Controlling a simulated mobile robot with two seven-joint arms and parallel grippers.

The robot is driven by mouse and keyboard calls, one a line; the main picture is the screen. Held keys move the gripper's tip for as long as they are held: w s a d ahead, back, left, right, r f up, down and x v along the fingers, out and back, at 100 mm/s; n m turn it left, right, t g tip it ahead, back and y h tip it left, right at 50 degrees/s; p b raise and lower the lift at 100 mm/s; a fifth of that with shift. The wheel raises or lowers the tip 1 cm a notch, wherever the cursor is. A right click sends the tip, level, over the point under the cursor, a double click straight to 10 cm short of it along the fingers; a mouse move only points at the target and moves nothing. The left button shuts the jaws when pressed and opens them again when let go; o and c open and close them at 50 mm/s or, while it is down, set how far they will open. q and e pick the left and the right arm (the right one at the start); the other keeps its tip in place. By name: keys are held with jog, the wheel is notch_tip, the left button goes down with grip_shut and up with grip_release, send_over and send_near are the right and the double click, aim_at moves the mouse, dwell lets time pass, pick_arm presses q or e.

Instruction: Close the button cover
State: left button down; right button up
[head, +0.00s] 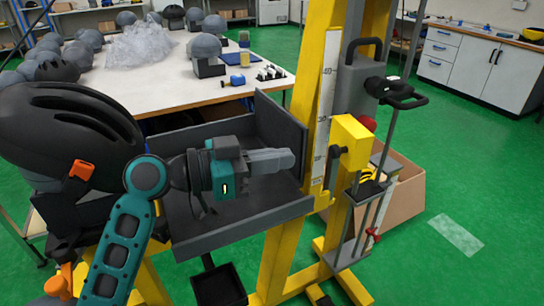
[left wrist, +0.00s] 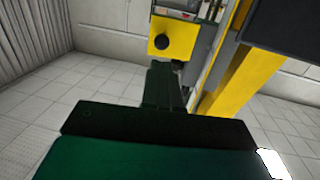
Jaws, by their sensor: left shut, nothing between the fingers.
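My left gripper (head: 284,160) is shut and empty, with its grey fingers pointing right over the dark grey tray of the yellow drop tower. In the left wrist view its dark fingers (left wrist: 163,70) point toward a yellow block (left wrist: 158,40) with a black round knob (left wrist: 175,47). The head view shows a yellow block (head: 352,135) with a dark knob (head: 337,152) on the tower, to the right of the fingertips and apart from them. I cannot clearly make out a button cover. A red rounded part (head: 368,123) shows partly behind the yellow block. My right gripper is not in view.
The yellow tower post (head: 292,110) carries a white scale (head: 328,90). The grey tray (head: 240,236) has raised walls around my gripper. A black helmet (head: 70,125) is at the left. A cardboard box (head: 405,205) stands behind the tower.

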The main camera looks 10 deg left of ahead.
aim_at(332, 152)
pick_arm(q)
jog(key=x, duration=0.7)
jog(key=shift+f, duration=0.1)
